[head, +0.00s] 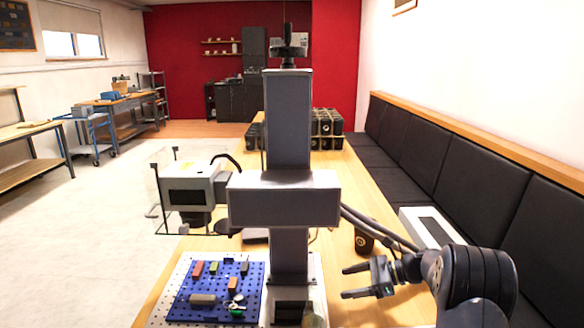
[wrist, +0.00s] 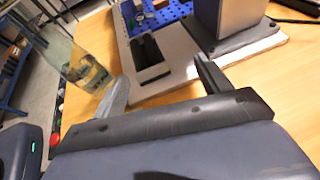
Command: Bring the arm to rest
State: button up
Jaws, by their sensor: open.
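My gripper (head: 346,282) is at the lower right in the head view, to the right of the laser marker's column (head: 289,120). Its two fingers are apart and point left, with nothing between them. In the wrist view my gripper (wrist: 162,72) also shows spread fingers, and the marker's pale base plate (wrist: 190,75) lies beyond them. My arm is bent at the lower right, over the wooden table (head: 375,312). A blue pegboard (head: 213,311) with several coloured blocks lies on the base plate, left of the column.
A dark cup (head: 364,238) stands behind my gripper, near a white device (head: 428,229). A clear bottle (wrist: 75,60) stands near the table edge in the wrist view. A black padded bench (head: 480,165) runs along the right. Black crates (head: 326,125) stand farther back.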

jog(key=a+r+m+t+h+p, duration=0.3)
jog(key=r+m+t+p, duration=0.1)
jog(key=r+m+t, duration=0.15)
jog(key=s+d+f+m+t+h+p, duration=0.1)
jog(key=s+f+m+t+h+p, duration=0.1)
jog(key=s+m+t+h+p, duration=0.1)
jog(key=shift+s+d+f+m+t+h, duration=0.35)
jog(key=shift+s+m+t+h, duration=0.3)
jog(key=shift+s+m+h, duration=1.1)
jog(key=shift+s+n+y, duration=0.3)
jog(key=shift+s+y, duration=0.1)
jog(key=shift+y, duration=0.15)
